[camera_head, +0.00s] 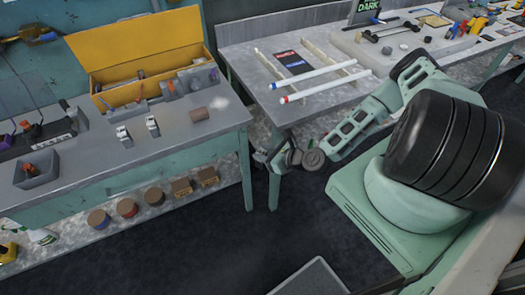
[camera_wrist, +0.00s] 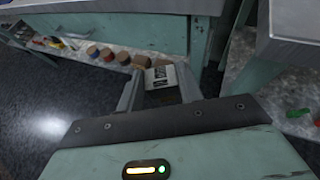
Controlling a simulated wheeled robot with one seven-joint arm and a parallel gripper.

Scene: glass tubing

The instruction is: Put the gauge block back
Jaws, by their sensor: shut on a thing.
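My gripper (camera_wrist: 160,76) is shut on a small pale block with dark markings, which I take to be the gauge block (camera_wrist: 161,74). It sits between the two fingertips in the wrist view. In the head view my gripper (camera_head: 262,156) is low, in the gap between the two benches, just right of the left bench's front corner. The block cannot be made out there. The place where the block belongs cannot be told from these frames.
The right bench (camera_head: 240,45) holds white tubes (camera_head: 318,77). The dark floor is clear.

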